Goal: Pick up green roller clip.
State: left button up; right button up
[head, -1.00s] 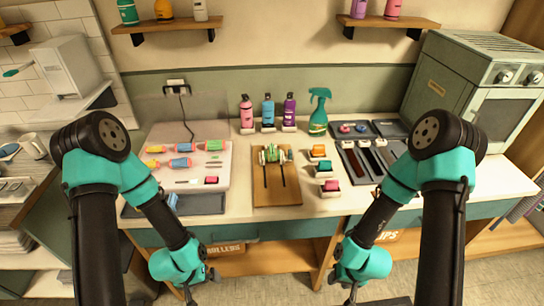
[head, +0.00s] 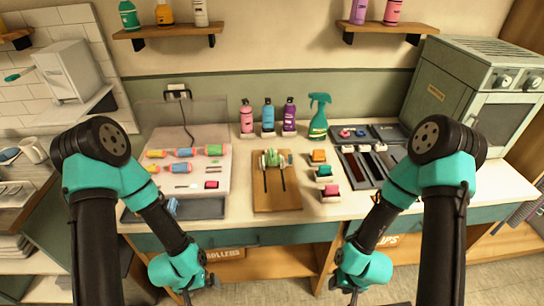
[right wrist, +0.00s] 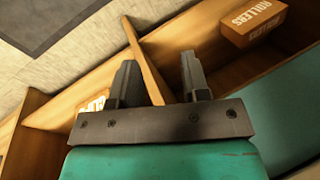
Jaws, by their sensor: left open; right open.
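A green piece with pale ends (head: 271,159) sits at the top of a slotted wooden board (head: 277,203) in the middle of the counter. A teal-green clip (head: 324,173) sits on a white block right of the board, between an orange clip (head: 318,156) and a pink clip (head: 331,190). A green roller (head: 214,150) lies on the pale mat at left. I cannot tell which of these is the green roller clip. My left gripper (head: 187,294) and right gripper (head: 353,293) hang in front of the counter, away from them. In the right wrist view, my right gripper (right wrist: 160,78) is open and empty.
The pale mat (head: 208,172) holds several rollers. Bottles (head: 268,114) and a green spray bottle (head: 319,116) stand behind the board. A dark tray (head: 360,170) and an oven (head: 460,95) are at right. A box marked ROLLERS (right wrist: 252,22) is under the counter.

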jog(key=o, duration=0.4)
